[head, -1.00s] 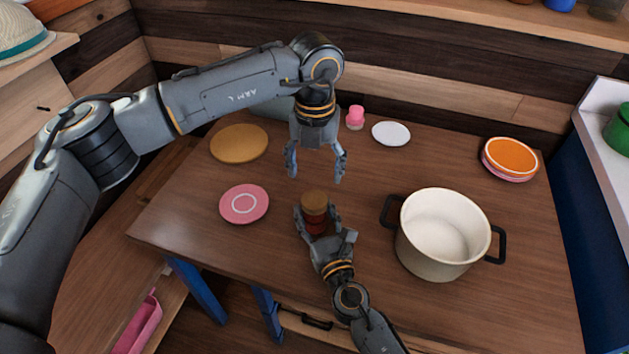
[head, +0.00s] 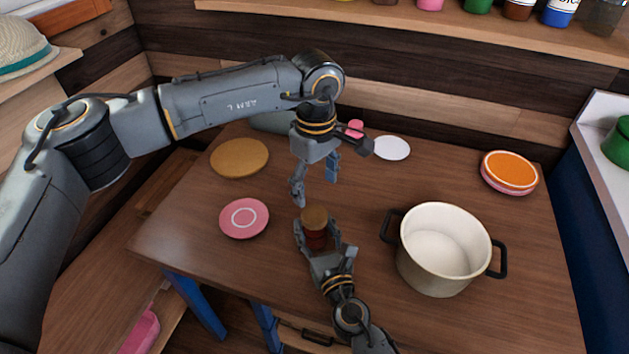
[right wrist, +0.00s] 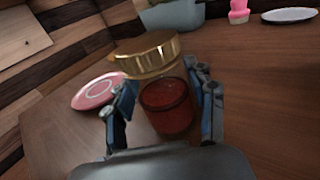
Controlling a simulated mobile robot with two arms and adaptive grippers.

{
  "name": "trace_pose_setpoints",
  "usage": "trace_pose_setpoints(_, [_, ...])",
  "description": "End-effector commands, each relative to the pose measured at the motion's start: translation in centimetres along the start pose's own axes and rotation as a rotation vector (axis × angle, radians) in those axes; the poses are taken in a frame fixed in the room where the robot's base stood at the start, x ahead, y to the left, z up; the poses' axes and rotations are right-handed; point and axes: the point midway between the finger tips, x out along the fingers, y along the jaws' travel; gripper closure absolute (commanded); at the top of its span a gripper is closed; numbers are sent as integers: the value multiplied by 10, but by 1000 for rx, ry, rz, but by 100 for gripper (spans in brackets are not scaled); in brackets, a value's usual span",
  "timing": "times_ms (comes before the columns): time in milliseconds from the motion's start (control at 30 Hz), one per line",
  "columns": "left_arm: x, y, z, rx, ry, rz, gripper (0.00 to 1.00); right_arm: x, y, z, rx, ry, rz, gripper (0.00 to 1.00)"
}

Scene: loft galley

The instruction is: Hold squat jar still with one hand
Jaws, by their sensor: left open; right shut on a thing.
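The squat jar (head: 314,218) stands upright on the wooden table, with a gold-brown lid and dark red contents. In the right wrist view the jar (right wrist: 168,106) sits between the two fingers, its lid above them. My right gripper (head: 317,236) is shut on the jar's body from the near side; it also shows in the right wrist view (right wrist: 163,112). My left gripper (head: 315,188) is open and empty, above and slightly behind the jar, its fingers pointing down and apart from the lid.
A cream pot (head: 443,250) with black handles stands right of the jar. A pink plate (head: 244,218) and a round tan board (head: 239,158) lie left. A white plate (head: 392,148), a pink item (head: 355,129) and stacked orange plates (head: 509,171) are farther back.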

Motion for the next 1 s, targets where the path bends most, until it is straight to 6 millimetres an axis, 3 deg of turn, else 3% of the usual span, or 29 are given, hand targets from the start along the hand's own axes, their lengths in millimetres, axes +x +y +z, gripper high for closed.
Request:
trace_pose_setpoints(400, [-1, 0, -2, 904, 2, 1, 29, 0, 0, 0, 0, 1, 0, 100])
trace_pose_setpoints(600, [0, 0, -2, 1265, 1, 1, 29, 0, 0, 0, 0, 1, 0, 100])
trace_pose_setpoints(800, [0, 0, -2, 1461, 1, 0, 29, 0, 0, 0, 0, 1, 0, 100])
trace_pose_setpoints(1000, [13, -1, -2, 1504, -1, 0, 29, 0, 0, -1, 0, 1, 0, 100])
